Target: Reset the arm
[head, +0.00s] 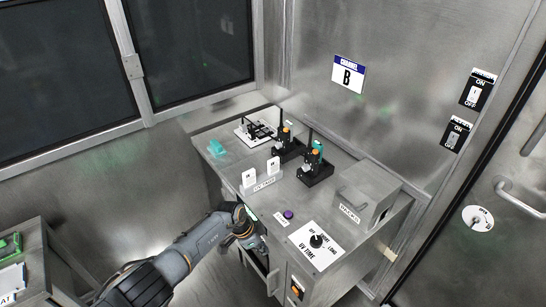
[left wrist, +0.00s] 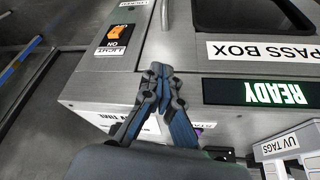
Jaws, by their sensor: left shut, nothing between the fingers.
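My left arm reaches in from the lower left of the head view. Its gripper (head: 258,243) is at the front side of the grey metal cabinet (head: 330,200), below the front edge of its top. In the left wrist view the left gripper's dark fingers (left wrist: 158,70) are together, with nothing between them. Behind them is the cabinet's metal surface, with a PASS BOX label (left wrist: 262,49) and a lit READY display (left wrist: 262,92). Whether the fingers touch the cabinet cannot be told. My right gripper is not in view.
An orange light switch (left wrist: 121,34) is near the fingers. Another bench (head: 40,240) stands lower left.

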